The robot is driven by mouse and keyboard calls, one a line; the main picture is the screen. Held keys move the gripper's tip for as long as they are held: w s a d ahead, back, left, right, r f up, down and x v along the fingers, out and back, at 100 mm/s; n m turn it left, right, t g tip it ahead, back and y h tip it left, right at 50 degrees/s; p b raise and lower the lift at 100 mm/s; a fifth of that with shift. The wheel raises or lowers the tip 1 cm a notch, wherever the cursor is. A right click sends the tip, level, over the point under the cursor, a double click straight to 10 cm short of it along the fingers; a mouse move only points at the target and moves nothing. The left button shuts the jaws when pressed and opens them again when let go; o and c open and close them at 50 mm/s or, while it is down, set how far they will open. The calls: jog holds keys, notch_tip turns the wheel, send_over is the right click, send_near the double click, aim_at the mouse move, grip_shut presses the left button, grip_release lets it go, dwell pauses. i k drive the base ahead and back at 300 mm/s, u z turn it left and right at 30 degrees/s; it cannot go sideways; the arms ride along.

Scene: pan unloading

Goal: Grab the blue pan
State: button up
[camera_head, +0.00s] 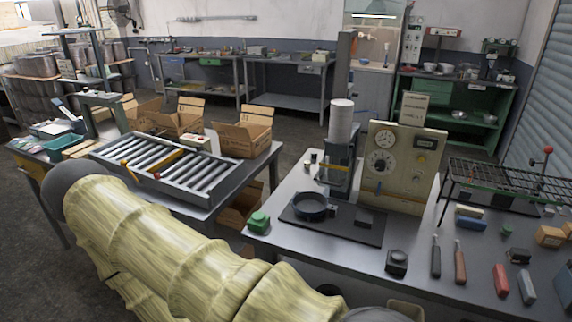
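A round, shallow, dark blue pan or ring (311,205) sits on the black base plate (347,229) of a press-like machine on the grey workbench. It looks upright. A handle cannot be made out clearly; a small dark block lies just right of it. My arm, in a pale yellow ribbed cover, crosses the lower left of the view, in front of the bench and left of the pan. My gripper is not in view, so its state and any contact are hidden.
The press column (340,160) stands close behind the pan, with a beige control panel (399,166) to the right. A green block (258,222) and a black block (396,262) lie nearby. Tools lie along the bench's right side. A roller conveyor (171,168) is left.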

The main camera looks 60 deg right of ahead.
aim_at(312, 205)
jog(key=i, duration=2.1)
jog(key=z, duration=3.4)
